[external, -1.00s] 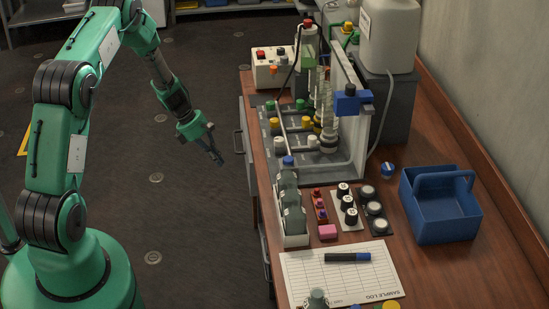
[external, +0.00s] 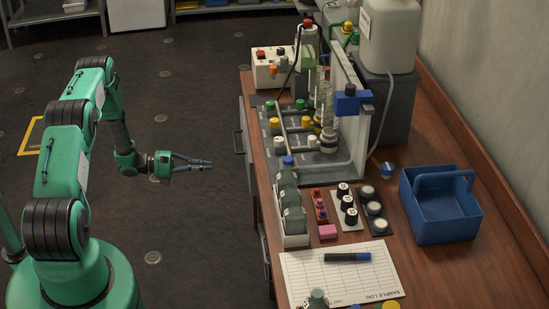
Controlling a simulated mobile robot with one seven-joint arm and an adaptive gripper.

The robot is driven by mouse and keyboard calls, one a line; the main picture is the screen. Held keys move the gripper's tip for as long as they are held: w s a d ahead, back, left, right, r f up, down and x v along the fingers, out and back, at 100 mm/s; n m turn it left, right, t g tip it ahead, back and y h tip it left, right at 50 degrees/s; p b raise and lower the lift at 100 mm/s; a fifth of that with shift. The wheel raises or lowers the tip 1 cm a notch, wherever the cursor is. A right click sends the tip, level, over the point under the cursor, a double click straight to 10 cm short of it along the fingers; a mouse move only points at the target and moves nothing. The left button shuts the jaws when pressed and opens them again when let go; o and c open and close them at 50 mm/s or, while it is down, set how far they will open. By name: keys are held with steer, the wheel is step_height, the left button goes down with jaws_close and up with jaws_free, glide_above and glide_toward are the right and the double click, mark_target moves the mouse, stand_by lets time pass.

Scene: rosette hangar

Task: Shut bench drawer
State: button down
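The bench (external: 477,278) has a brown wooden top and grey fronts along its left side. A grey drawer front (external: 245,116) with a dark handle (external: 238,142) shows beside the bench's left edge, toward the far end. I see it steeply from above, so I cannot tell how far it stands out. A second dark handle (external: 266,278) shows lower on the same side, nearer the camera. My gripper (external: 211,164) is in free air left of the bench, pointing right, apart from the drawer handle. Its fingers lie close together; nothing shows between them.
On the bench stand a bottle rack (external: 292,240), a blue caddy (external: 442,232), a sample log sheet (external: 300,275) and a glassware rig (external: 318,172). The dark floor (external: 190,235) between my base and the bench is clear.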

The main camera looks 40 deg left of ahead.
steer(key=shift+s+a+f+t, duration=0.1)
steer(key=shift+s+a+t, duration=0.05)
steer(key=shift+a+t, duration=0.8)
steer(key=b+x, duration=0.2)
steer(key=x, duration=1.2)
steer(key=shift+f, duration=0.25)
steer(key=shift+s, duration=0.1)
steer(key=b+x, duration=0.2)
steer(key=x, duration=0.2)
steer(key=shift+w+d+f, duration=0.1)
steer(key=shift+w+d, duration=0.15)
steer(key=shift+d, duration=0.05)
steer(key=shift+w, duration=0.1)
steer(key=shift+d+r, duration=0.1)
steer(key=shift+r, duration=0.1)
